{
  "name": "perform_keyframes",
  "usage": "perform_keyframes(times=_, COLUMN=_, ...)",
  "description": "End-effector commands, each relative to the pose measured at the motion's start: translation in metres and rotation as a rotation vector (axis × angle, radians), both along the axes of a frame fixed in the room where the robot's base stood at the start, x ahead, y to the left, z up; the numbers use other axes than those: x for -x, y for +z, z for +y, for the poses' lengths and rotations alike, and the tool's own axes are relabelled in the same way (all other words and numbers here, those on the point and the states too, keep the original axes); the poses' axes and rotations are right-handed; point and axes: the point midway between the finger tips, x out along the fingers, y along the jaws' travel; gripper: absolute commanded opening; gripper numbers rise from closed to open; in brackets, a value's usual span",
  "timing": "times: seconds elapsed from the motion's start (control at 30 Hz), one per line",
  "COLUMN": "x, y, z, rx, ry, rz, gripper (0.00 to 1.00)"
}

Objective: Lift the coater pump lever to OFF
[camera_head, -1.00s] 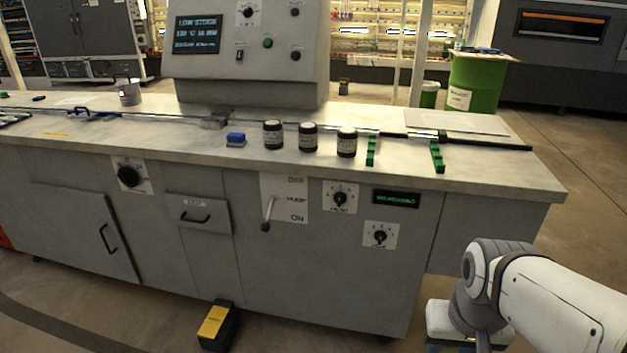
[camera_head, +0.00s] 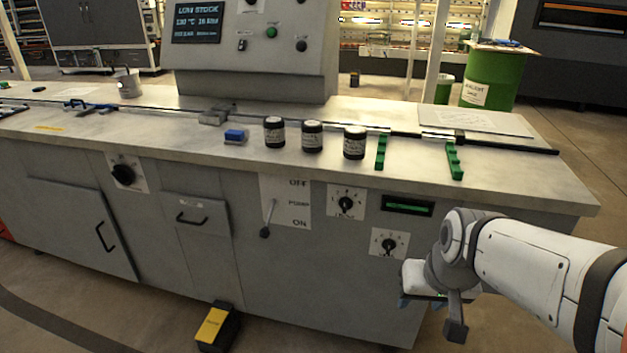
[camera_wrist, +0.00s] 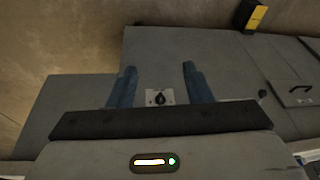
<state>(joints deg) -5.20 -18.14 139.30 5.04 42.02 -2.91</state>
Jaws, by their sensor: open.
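The pump lever (camera_head: 268,222) is a thin grey handle with a dark knob on a white plate (camera_head: 290,200) marked OFF at the top, PUMP and ON at the bottom. It hangs down with its knob near the ON end. In the wrist view its dark knob (camera_wrist: 262,93) shows at the right. My gripper (camera_wrist: 157,75) is open and empty, its blue fingers spread in front of the cabinet, either side of a small dial in that view. In the head view my gripper, largely hidden by my wrist, is right of the lever and apart from it.
Dials (camera_head: 346,203) and (camera_head: 389,243) on white plates and a green display (camera_head: 407,205) sit right of the lever. A drawer handle (camera_head: 192,218) is on its left. Dark jars (camera_head: 312,136) stand on the counter above. A yellow-black pedal (camera_head: 216,325) lies on the floor.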

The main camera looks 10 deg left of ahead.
Motion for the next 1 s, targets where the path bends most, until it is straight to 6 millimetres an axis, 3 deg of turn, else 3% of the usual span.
perform_keyframes(times=0.1, x=-0.078, y=-0.012, z=0.058, rx=-0.081, ry=0.090, rz=-0.183, gripper=0.46)
perform_keyframes(times=0.3, x=-0.200, y=-0.019, z=0.173, rx=-0.178, ry=0.153, rz=-0.550, gripper=0.46)
perform_keyframes(times=0.4, x=-0.243, y=-0.029, z=0.226, rx=-0.179, ry=0.136, rz=-0.718, gripper=0.46)
perform_keyframes(times=0.5, x=-0.273, y=-0.046, z=0.276, rx=-0.151, ry=0.098, rz=-0.871, gripper=0.46)
perform_keyframes(times=0.6, x=-0.286, y=-0.071, z=0.320, rx=-0.089, ry=0.041, rz=-1.005, gripper=0.46)
perform_keyframes(times=0.73, x=-0.283, y=-0.107, z=0.362, rx=0.031, ry=-0.041, rz=-1.140, gripper=0.46)
perform_keyframes(times=0.83, x=-0.271, y=-0.130, z=0.381, rx=0.121, ry=-0.093, rz=-1.202, gripper=0.46)
perform_keyframes(times=1.0, x=-0.254, y=-0.151, z=0.395, rx=0.222, ry=-0.146, rz=-1.256, gripper=0.46)
